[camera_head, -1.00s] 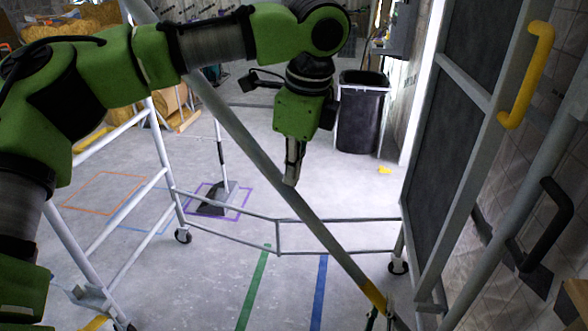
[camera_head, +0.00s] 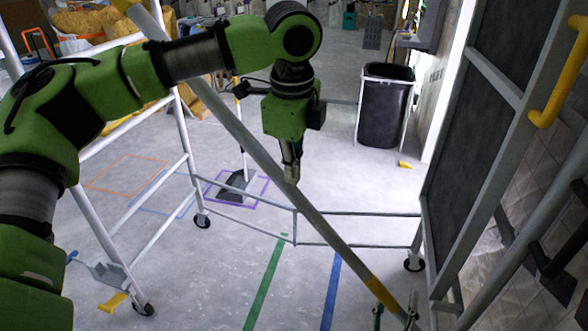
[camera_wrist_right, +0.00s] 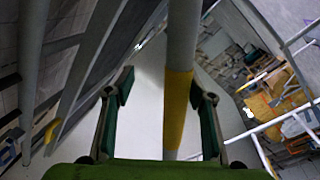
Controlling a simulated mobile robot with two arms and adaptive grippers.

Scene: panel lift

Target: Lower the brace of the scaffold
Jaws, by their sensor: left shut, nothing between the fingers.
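The brace (camera_head: 248,140) is a long grey bar that slants across the scaffold (camera_head: 186,140) from upper left to lower right, with a yellow band (camera_head: 384,292) near its low end. My left gripper (camera_head: 291,172) is shut and empty, its tips close to the brace's middle in the picture; I cannot tell whether they touch. My right gripper (camera_head: 394,316) is at the bottom edge by the yellow band. In the right wrist view its teal fingers (camera_wrist_right: 163,88) are spread, one on each side of the brace, and the band (camera_wrist_right: 177,108) shows between them.
A dark framed panel (camera_head: 487,130) with a yellow handle (camera_head: 562,75) stands close on the right. A black bin (camera_head: 384,112) stands at the back. The scaffold's casters (camera_head: 202,221) rest on the floor. Green and blue floor stripes (camera_head: 331,290) cross clear floor in front.

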